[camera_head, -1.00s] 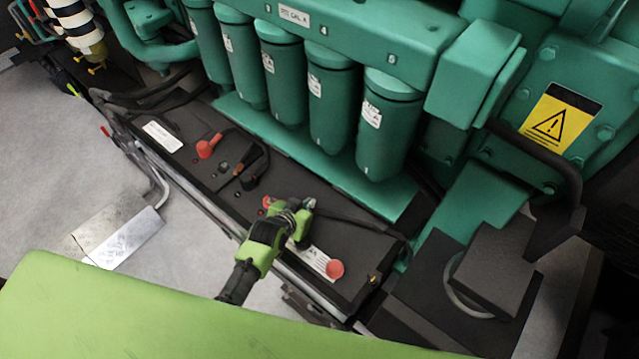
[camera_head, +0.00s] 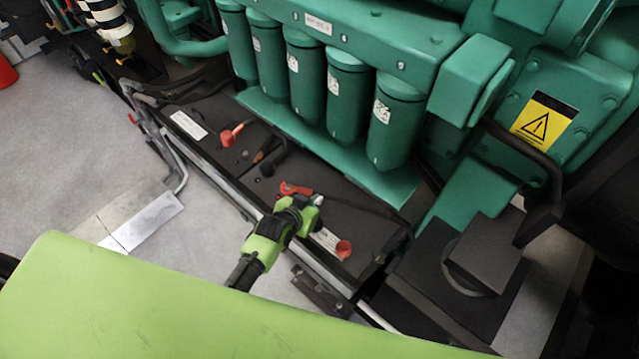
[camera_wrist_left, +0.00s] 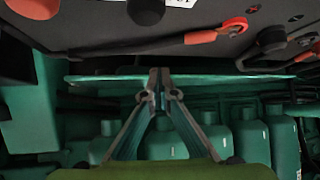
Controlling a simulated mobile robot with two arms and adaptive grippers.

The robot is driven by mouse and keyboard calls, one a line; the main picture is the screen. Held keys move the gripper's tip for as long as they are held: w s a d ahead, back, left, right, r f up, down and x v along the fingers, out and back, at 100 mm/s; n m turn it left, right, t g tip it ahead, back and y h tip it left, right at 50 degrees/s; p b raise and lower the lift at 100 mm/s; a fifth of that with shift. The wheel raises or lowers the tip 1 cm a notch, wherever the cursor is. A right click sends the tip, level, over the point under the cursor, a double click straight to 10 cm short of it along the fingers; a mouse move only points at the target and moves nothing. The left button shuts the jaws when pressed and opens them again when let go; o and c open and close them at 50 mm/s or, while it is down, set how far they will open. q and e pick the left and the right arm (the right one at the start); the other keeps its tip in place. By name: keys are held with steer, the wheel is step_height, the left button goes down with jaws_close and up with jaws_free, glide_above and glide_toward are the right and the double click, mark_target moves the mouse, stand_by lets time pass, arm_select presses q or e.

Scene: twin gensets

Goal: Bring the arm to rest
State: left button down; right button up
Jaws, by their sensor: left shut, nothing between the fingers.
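My left gripper (camera_head: 314,203) is over the near side of the black battery top (camera_head: 215,150) in the head view, beside a red cable terminal (camera_head: 292,188). In the left wrist view its two fingers (camera_wrist_left: 158,75) meet at the tips with nothing between them. The green engine with its row of filter canisters lies past the fingertips there. Whether the gripper touches the battery top is hard to tell. My right gripper is in neither view.
Green canisters (camera_head: 343,95) stand in a row behind the batteries. A red cap (camera_head: 343,249) and another red terminal (camera_head: 230,136) rise from the battery top. A metal rail runs along the near edge. Grey floor (camera_head: 70,160) lies open at left.

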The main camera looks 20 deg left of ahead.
arm_select(q)
steer(key=shift+s+r, duration=0.2)
steer(key=shift+s, duration=0.05)
steer(key=shift+f, duration=0.1)
steer(key=shift+s+a, duration=0.1)
steer(key=shift+s, duration=0.1)
steer(key=s+a+r+g+y, duration=0.15)
steer(key=s+r, duration=0.25)
steer(key=s, duration=0.5)
steer(key=s+a+r+g, duration=0.25)
steer(key=s+r, duration=0.25)
steer(key=s, duration=0.4)
steer(key=s+a+r+g, duration=0.2)
steer(key=s+r, duration=0.2)
steer(key=s, duration=0.5)
step_height(320, 180, down, 35)
steer(key=s+g+b, duration=0.2)
steer(key=b, duration=0.5)
steer(key=s+a+f+b, duration=0.2)
steer(key=s+f+b, duration=0.3)
steer(key=s+f, duration=1.1)
step_height(320, 180, down, 3)
steer(key=shift+s+a+f+g, duration=0.2)
steer(key=shift+s+a+g, duration=0.2)
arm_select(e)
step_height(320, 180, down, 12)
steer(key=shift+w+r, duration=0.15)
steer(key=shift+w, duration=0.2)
